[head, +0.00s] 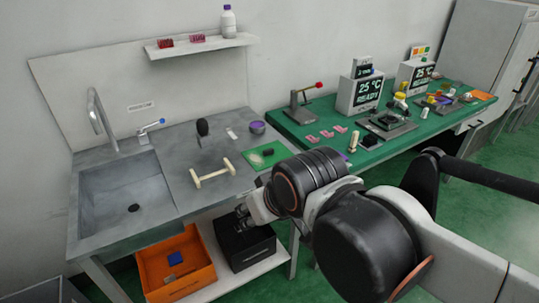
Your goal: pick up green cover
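A flat green piece (258,163) lies on the grey counter, right of the sink, with a small dark object on top of it. It is the only separate green piece I can make out, and I cannot tell if it is the green cover. My gripper (243,218) is low, in front of the counter's edge and over or near the black bin (247,244). It is small and dark against the bin, so its fingers and anything between them are unclear. My arm hides part of the counter's right side.
A cream handle-like piece (212,175) lies on the counter. An orange bin (176,262) holds blue pieces. A green-topped bench (325,110) with instruments stands at the right.

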